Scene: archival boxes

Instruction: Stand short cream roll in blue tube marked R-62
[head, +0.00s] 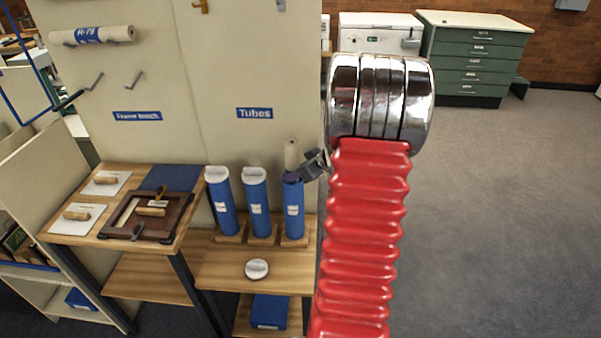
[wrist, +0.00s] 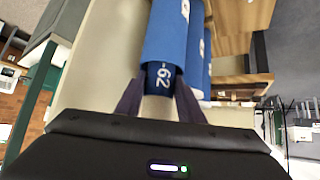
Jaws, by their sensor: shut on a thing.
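A short cream roll (head: 291,154) stands upright at the top of the right-hand blue tube (head: 293,208). My gripper (head: 302,175) is shut on the roll from the right. In the wrist view a dark blue band (wrist: 164,78), lettered "-62", lies between my fingers (wrist: 160,100), in line with the blue tube (wrist: 174,35). The roll overlaps the tube mouth; how deep it sits inside cannot be told. The tube's own label is too small to read.
Two other blue tubes (head: 222,205) (head: 257,205) with white caps stand to the left. A loose white cap (head: 257,269) lies on the wooden shelf (head: 215,268). A frame (head: 120,222) lies on the bench at left. A longer cream roll (head: 115,34) hangs on the wall panel.

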